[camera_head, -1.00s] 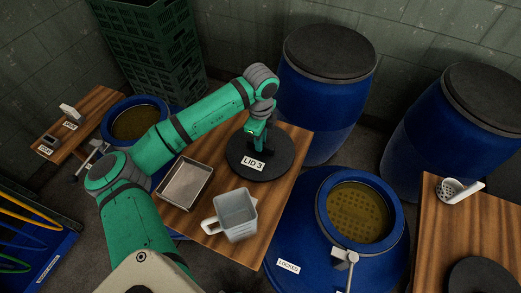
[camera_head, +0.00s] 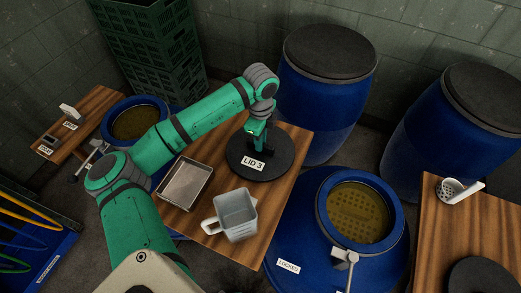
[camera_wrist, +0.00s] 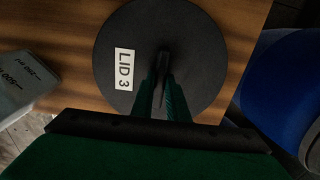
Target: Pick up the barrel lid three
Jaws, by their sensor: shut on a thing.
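The barrel lid three (camera_head: 274,168) is a round black disc with a white "LID 3" label. It lies on the wooden table at the middle of the head view. It also fills the upper middle of the wrist view (camera_wrist: 196,45). My gripper (camera_head: 257,146) reaches down from above onto the lid's raised central handle. In the wrist view my gripper's fingers (camera_wrist: 161,90) are shut on this handle, which shows as a thin dark bar between them. The label is beside the fingers. The lid looks flat on the table.
A metal tray (camera_head: 186,184) and a clear measuring jug (camera_head: 236,216) share the table (camera_head: 287,206). An open blue barrel (camera_head: 318,250) marked "LOCKED" stands right of it. A lidded blue barrel (camera_head: 318,105) stands close behind. Another table (camera_head: 455,230) is at the right.

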